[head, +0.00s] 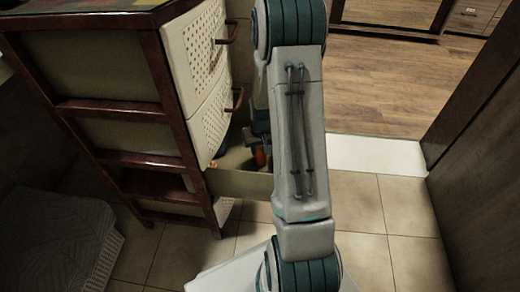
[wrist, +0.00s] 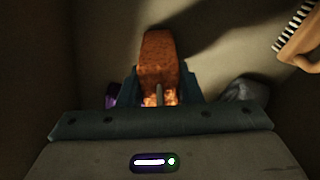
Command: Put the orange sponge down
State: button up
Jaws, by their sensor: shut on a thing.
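The orange sponge (wrist: 158,52) is a rough block between the two fingers of my gripper (wrist: 159,82) in the wrist view. My gripper is shut on its near end, and the far end sticks out ahead. The sponge is over the pale floor of an open drawer (wrist: 215,60); I cannot tell whether it touches that floor. In the head view the open drawer (head: 240,185) is low in the cabinet, and my arm hides most of the gripper.
A brush (wrist: 298,38) with dark bristles lies at the right in the drawer. A grey object (wrist: 242,90) and a purple object (wrist: 112,94) lie beside the fingers. Closed perforated drawers (head: 205,70) are above. Tiled floor (head: 365,220) is clear at right.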

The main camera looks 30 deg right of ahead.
jog(key=shift+f, duration=0.25)
jog(key=o, duration=1)
jog(key=shift+r, duration=0.1)
jog(key=shift+s+a+r+p, duration=0.15)
jog(key=shift+r+p, duration=0.4)
jog(key=shift+r, duration=0.75)
jog(key=shift+s+d+r+p, duration=0.15)
jog(key=shift+r+p, duration=0.35)
jog(key=shift+r, duration=0.8)
jog(key=shift+s+a+r+p, duration=0.15)
jog(key=shift+r+p, duration=0.4)
jog(key=shift+r, duration=0.75)
jog(key=shift+r, duration=0.1)
